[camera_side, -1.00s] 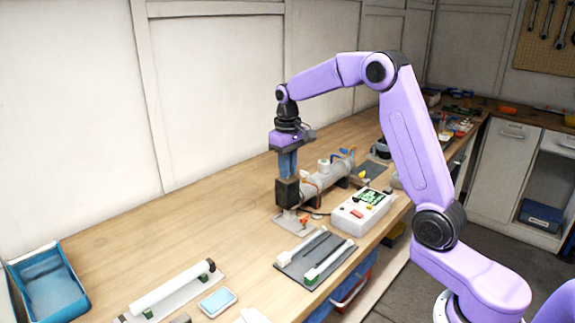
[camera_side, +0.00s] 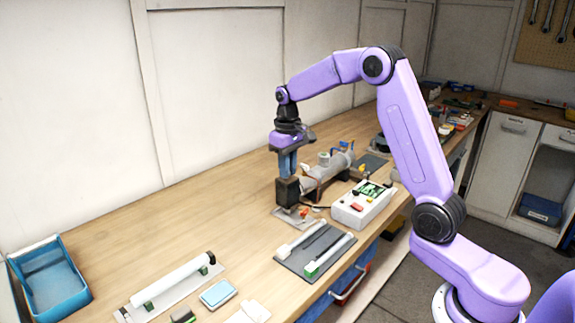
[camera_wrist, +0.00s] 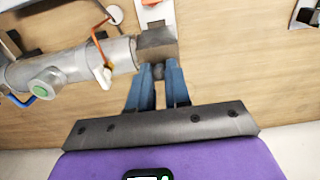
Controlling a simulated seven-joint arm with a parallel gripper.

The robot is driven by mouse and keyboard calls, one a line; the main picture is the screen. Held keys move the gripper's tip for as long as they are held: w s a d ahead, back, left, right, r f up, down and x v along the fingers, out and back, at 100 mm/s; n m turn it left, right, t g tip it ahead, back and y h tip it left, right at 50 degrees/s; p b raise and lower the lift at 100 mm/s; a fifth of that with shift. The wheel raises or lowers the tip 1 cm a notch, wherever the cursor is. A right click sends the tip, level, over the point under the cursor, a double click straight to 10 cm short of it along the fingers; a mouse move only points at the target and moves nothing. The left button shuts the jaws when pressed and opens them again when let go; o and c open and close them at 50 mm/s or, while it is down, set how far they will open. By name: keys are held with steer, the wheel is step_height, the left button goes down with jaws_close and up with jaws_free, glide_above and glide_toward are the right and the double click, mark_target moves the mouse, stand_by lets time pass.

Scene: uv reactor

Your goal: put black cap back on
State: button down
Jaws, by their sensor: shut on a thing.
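The black cap (camera_side: 286,190) is a dark block at the near end of the grey reactor tube (camera_side: 325,169) in the side view. My gripper (camera_side: 287,172) points straight down with its blue fingers shut on the cap's upper part. In the wrist view the cap (camera_wrist: 157,44) shows brownish-grey, in front of my fingertips (camera_wrist: 158,75). It lines up with the end of the tube (camera_wrist: 85,62) and appears to meet it; whether it is fully seated I cannot tell.
A white control box (camera_side: 362,204) stands right of the tube. A dark tray with white tubes (camera_side: 315,250) lies in front. A white tube on a stand (camera_side: 172,281), a light-blue case (camera_side: 218,294) and a blue bin (camera_side: 50,280) are nearer.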

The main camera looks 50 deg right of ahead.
steer(key=shift+f, duration=1.6)
steer(key=c, duration=1)
jaws_free()
step_height(320, 180, up, 17)
steer(key=shift+r, duration=0.2)
steer(key=shift+a, duration=0.1)
